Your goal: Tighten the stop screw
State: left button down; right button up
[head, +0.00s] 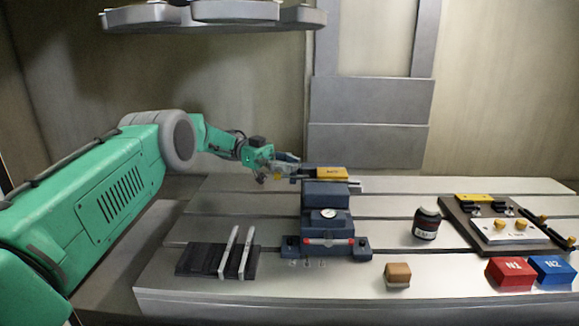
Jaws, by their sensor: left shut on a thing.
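A dark blue vise-like fixture (326,198) with a round white dial stands near the middle of the bench. A yellow labelled block (332,173) sits at its top, with a thin light rod (352,183) beside it. My left gripper (291,169) reaches in from the left and is shut at the left end of the yellow block. The part between its fingers is small and mostly hidden; I cannot tell whether it is the stop screw. My right gripper is out of view.
A black rack with light bars (217,260) lies front left. A dark bottle (427,224), a brown block (397,275), red (511,273) and blue (553,270) blocks and a plate fixture (510,234) stand to the right. A grey overhead structure (215,14) hangs above.

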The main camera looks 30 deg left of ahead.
pick_arm(q)
jog(key=shift+w+r, duration=0.1)
jog(key=shift+r, duration=0.15)
jog(key=c, duration=1.4)
grip_release()
jog(key=shift+a, duration=0.1)
jog(key=shift+o, duration=0.2)
jog(key=shift+w+a+f, duration=0.1)
jog(key=shift+a+f, duration=0.05)
jog(key=shift+f, duration=0.1)
notch_tip(320, 180, up, 10)
jog(key=shift+a, duration=0.15)
jog(key=shift+w+f, duration=0.1)
